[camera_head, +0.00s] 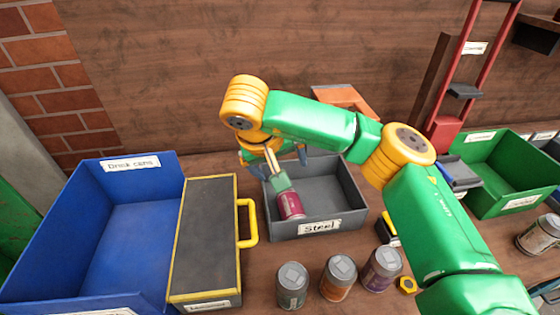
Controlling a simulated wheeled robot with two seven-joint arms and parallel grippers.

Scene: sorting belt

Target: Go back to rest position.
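My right arm reaches in from the right and bends over to the grey bin labelled "Steel" (345,190). Its gripper (275,165) is at the bin's back left corner, pointing down. A red-pink can (290,205) lies tilted inside the left part of this bin, with a green piece at its upper end, just below the gripper. I cannot tell whether the fingers touch it or how far apart they are. My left gripper is not in view.
A blue bin labelled "Drink cans" (168,170) and a dark yellow-edged box (205,235) with a yellow handle (253,222) stand left. Several cans, including an orange one (338,278), stand in front. A green bin (495,160) and red frame (440,130) are right.

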